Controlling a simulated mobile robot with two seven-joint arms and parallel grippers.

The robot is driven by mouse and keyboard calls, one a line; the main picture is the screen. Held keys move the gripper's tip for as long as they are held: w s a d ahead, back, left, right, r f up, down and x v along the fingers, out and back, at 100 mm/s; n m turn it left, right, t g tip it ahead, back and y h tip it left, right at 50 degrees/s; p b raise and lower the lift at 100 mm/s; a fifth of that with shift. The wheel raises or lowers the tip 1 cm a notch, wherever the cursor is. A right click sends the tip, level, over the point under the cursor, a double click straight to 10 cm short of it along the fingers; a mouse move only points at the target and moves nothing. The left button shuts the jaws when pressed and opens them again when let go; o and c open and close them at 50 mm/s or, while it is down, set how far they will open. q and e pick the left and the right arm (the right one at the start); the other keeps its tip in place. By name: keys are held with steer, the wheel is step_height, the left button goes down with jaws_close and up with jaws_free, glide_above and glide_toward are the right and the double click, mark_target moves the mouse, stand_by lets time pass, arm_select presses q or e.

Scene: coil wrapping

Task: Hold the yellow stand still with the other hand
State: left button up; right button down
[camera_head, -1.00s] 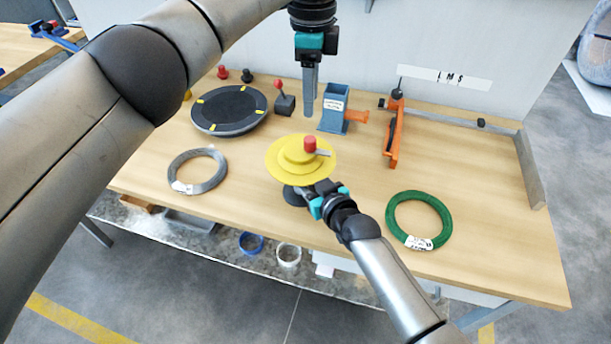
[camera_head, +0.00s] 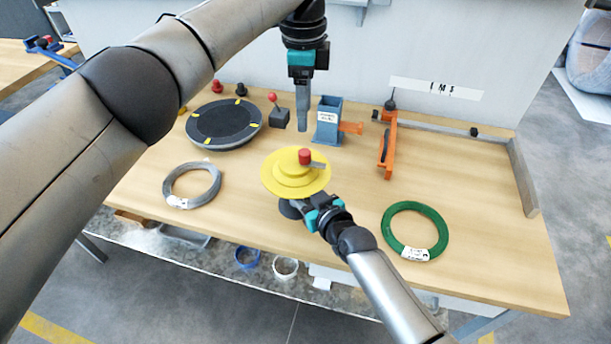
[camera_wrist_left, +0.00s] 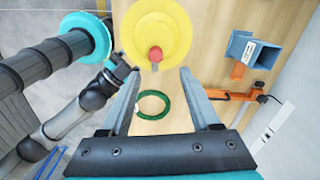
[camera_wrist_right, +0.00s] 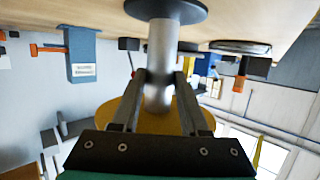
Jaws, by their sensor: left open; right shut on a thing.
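The yellow stand (camera_head: 296,187) is upright near the front middle of the table, with yellow discs and a red knob (camera_head: 304,157) on top. My right gripper (camera_wrist_right: 158,88) is shut on the stand's grey post (camera_wrist_right: 160,60), below the yellow disc. In the head view the disc partly hides that grip. My left gripper (camera_head: 302,118) points down above the table, behind the stand and clear of it. In the left wrist view its fingers (camera_wrist_left: 160,95) are apart with nothing held, and the stand (camera_wrist_left: 156,30) shows beyond them.
A green coil (camera_head: 442,222) lies right of the stand and a grey coil (camera_head: 166,188) lies left. A black round plate (camera_head: 226,122), a blue block (camera_head: 327,122) and an orange tool (camera_head: 389,150) stand toward the back. The table (camera_head: 480,180) is bare at right.

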arm_select(q)
steer(key=w+a+f+n+t+h, duration=0.2)
steer(key=w+a+f+n+t, duration=0.3)
steer(key=w, duration=0.3)
steer(key=w+a+f+n+t+h, duration=0.2)
steer(key=w+a+f+n+t, duration=0.15)
steer(key=w+n+t, duration=0.35)
steer(key=m+g+h, duration=0.4)
steer(key=m+h, duration=0.1)
steer(key=h, duration=0.7)
glide_toward(310, 152)
steer(key=shift+w+f, duration=0.25)
steer(key=shift+w, duration=0.25)
steer(key=shift+s+d, duration=0.1)
steer(key=shift+d, duration=0.3)
steer(key=x, duration=1.1)
jaws_close()
